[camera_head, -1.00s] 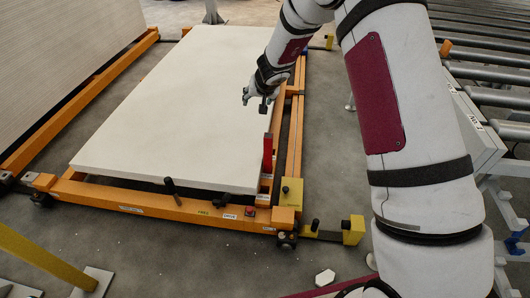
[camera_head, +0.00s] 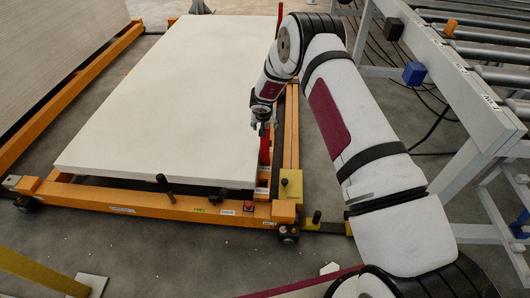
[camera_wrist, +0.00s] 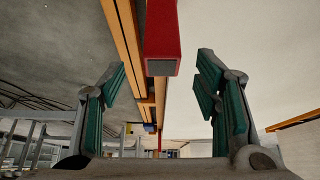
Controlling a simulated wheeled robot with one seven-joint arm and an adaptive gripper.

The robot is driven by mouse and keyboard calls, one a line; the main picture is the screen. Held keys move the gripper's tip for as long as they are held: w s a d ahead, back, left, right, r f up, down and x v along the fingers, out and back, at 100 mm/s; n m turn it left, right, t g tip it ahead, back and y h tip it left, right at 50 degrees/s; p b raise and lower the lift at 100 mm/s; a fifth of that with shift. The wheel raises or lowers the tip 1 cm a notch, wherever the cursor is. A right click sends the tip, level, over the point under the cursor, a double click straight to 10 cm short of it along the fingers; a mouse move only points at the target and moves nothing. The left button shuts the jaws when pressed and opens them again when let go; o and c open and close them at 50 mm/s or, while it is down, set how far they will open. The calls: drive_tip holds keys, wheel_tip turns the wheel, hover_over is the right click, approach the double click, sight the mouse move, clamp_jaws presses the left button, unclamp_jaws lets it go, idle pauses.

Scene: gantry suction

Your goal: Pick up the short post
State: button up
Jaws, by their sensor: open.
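A short upright red post (camera_head: 265,151) stands at the right edge of the white panel (camera_head: 185,80), near its front corner. My gripper (camera_head: 262,130) is just above and slightly left of it in the head view. In the wrist view, a red square post (camera_wrist: 161,35) with a grey end face reaches down from the top, between the lines of the two fingers. My gripper (camera_wrist: 165,95) is open there, its green-padded fingers wide apart, with nothing between the tips. I cannot tell from the head view whether any finger touches the post.
The panel lies on an orange wheeled frame (camera_head: 140,203). Black knobbed pegs (camera_head: 163,184) stand at its front edge. A roller conveyor (camera_head: 480,50) is at the right.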

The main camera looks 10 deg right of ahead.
sight(265, 126)
drive_tip(key=shift+b+x, duration=1.5)
drive_tip(key=shift+x, duration=1.3)
drive_tip(key=shift+c, duration=0.3)
clamp_jaws()
drive_tip(key=shift+w+r, duration=0.1)
